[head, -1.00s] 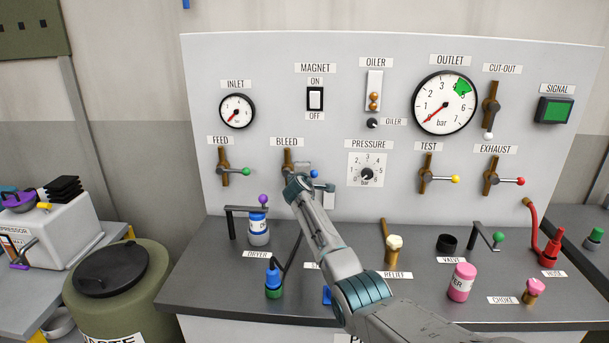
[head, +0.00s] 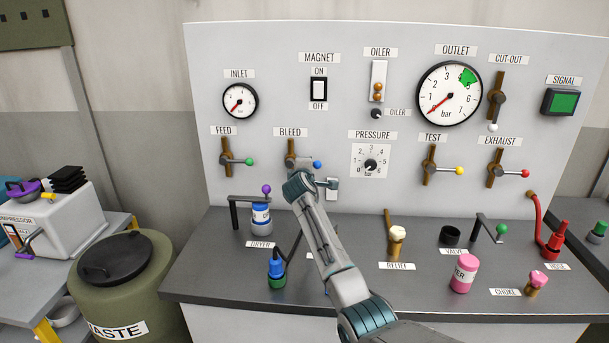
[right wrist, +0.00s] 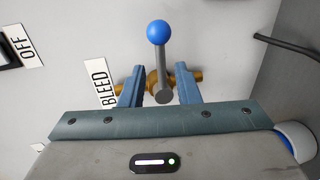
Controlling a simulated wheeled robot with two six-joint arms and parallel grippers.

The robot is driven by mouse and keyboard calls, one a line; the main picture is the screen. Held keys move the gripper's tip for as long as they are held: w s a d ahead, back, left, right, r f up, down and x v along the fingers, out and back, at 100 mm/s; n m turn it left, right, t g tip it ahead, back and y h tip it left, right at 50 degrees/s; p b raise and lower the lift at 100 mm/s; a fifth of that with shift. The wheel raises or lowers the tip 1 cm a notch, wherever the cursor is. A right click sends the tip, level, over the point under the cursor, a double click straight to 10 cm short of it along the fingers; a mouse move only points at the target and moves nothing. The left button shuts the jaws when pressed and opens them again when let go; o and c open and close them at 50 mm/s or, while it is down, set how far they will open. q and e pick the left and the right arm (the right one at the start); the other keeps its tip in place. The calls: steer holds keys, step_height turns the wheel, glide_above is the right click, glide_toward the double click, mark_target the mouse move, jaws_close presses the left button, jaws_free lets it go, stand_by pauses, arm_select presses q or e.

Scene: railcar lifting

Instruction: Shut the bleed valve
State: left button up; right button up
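The bleed valve (head: 291,154) is on the panel under its BLEED label: a brown upright pipe with a grey lever ending in a blue knob (head: 317,165). The lever points right, across the pipe. In the right wrist view the blue knob (right wrist: 159,32) is at the top, and the lever (right wrist: 162,70) runs down between the fingers. My right gripper (right wrist: 161,76) is open, one finger on each side of the lever near its pivot, with gaps visible. In the head view the wrist hides most of the fingers. My left gripper is not in view.
The feed valve (head: 227,158) is to the left and the pressure dial (head: 371,166) to the right. A dryer bottle (head: 261,217) and a blue-topped bottle (head: 277,269) stand on the bench below. A dark rod (right wrist: 287,52) shows at right in the wrist view.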

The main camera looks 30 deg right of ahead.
steer(key=shift+b+v, duration=0.5)
steer(key=shift+v, duration=1.95)
